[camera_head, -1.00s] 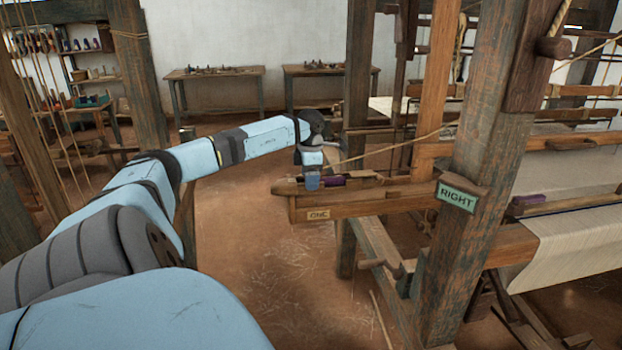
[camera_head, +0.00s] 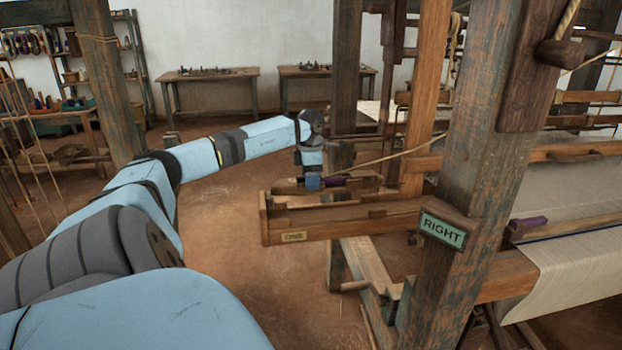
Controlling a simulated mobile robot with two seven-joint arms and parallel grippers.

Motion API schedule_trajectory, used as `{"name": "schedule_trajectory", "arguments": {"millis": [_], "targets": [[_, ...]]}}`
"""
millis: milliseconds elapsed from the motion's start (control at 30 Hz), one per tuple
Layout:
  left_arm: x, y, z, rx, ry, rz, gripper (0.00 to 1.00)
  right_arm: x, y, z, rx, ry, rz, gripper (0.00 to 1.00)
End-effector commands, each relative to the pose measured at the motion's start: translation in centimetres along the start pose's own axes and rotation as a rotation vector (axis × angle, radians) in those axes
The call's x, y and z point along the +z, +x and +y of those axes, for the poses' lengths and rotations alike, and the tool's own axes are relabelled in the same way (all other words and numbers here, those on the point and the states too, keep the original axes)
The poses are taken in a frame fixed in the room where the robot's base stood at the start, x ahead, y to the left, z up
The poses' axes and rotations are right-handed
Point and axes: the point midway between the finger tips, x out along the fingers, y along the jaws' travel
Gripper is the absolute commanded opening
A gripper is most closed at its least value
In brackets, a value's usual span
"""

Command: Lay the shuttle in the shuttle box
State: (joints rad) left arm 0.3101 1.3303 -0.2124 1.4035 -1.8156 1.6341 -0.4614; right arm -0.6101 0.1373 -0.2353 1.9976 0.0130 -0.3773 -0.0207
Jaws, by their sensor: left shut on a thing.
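The shuttle (camera_head: 287,186) is a slim wooden piece with purple yarn (camera_head: 334,181) in its middle. My left gripper (camera_head: 312,181) is shut on it beside the yarn, and its blue fingers cover part of the wood. The shuttle lies roughly level, lengthwise along the shuttle box (camera_head: 345,225). The box is a wooden trough with a plate reading ONE on its near side. The shuttle shows above the box's upper edge; whether it is over the trough or just beyond it I cannot tell. My right gripper is not in view.
A thick loom post (camera_head: 470,170) with a green RIGHT sign (camera_head: 442,230) stands right of the box. Pale cloth (camera_head: 570,230) stretches behind it. A cord slants above the shuttle towards the post. The floor (camera_head: 230,260) left of the box is clear.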

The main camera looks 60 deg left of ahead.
Motion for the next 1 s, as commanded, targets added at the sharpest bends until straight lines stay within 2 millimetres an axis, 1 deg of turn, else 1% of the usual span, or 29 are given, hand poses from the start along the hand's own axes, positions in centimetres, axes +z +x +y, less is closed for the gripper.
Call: {"name": "schedule_trajectory", "arguments": {"millis": [167, 400, 1000], "targets": [[0.0, 0.7, 0.0, 0.0, 0.0, -0.001, 0.28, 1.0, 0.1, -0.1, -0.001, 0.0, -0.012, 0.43], [0.0, 2.4, 0.0, -0.001, 0.0, -0.002, 0.28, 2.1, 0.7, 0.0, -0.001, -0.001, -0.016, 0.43], [0.0, 7.1, 0.0, 0.0, 0.0, -0.001, 0.28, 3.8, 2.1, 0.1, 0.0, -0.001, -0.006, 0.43]]}}
